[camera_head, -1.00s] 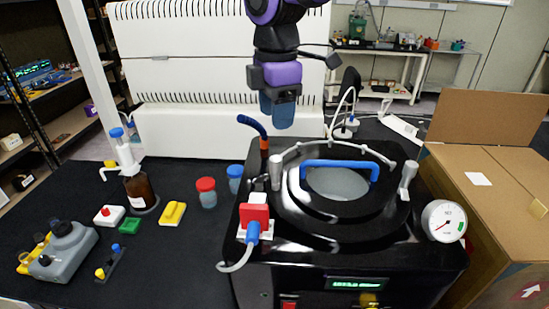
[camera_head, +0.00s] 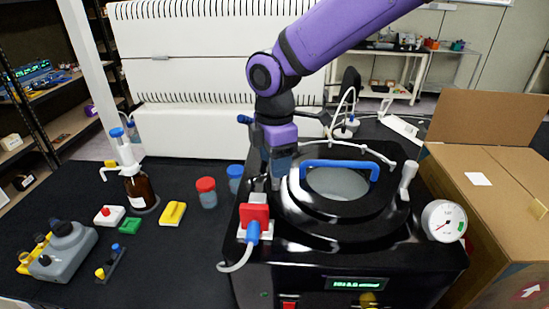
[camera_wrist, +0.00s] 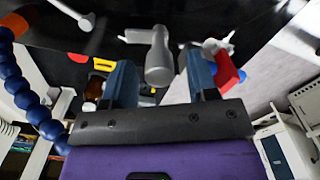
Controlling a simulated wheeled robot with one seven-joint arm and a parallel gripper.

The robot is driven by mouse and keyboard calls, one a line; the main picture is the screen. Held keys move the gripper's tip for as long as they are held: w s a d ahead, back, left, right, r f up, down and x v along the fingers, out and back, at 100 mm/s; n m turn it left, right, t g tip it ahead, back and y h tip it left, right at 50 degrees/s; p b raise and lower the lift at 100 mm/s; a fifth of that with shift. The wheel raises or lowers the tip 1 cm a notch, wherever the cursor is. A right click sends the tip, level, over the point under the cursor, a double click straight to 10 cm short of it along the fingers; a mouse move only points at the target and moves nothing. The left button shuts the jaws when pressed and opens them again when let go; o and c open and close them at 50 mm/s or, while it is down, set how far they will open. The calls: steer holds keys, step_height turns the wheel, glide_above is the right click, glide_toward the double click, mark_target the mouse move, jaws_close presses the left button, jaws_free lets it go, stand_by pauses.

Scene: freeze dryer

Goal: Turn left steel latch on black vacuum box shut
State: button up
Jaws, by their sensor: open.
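The left steel latch (camera_head: 276,184) stands on the left side of the black vacuum box (camera_head: 350,258), partly hidden behind my gripper (camera_head: 277,163). In the wrist view the latch (camera_wrist: 158,62) is a grey rounded handle. It lies between the two blue fingers of my gripper (camera_wrist: 158,68), with a visible gap on each side. My gripper is open. The right latch (camera_head: 408,178) stands upright on the right side of the lid (camera_head: 296,200). The lid carries a blue handle (camera_head: 338,164) over a round window.
A red-and-white valve with a blue plug (camera_head: 254,216) sits close in front of the left latch. A blue hose (camera_head: 246,120) rises behind it. A pressure gauge (camera_head: 444,221) and cardboard box (camera_head: 505,200) stand at right. Blue-capped (camera_head: 235,178) and red-capped (camera_head: 206,192) jars stand at left.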

steer(key=c, duration=0.9)
steer(key=shift+m, duration=0.4)
steer(key=m, duration=0.3)
steer(key=shift+m, duration=0.4)
steer(key=m, duration=0.4)
steer(key=shift+w, duration=0.1)
steer(key=m, duration=0.9)
steer(key=shift+w, duration=0.1)
steer(key=shift+m, duration=0.3)
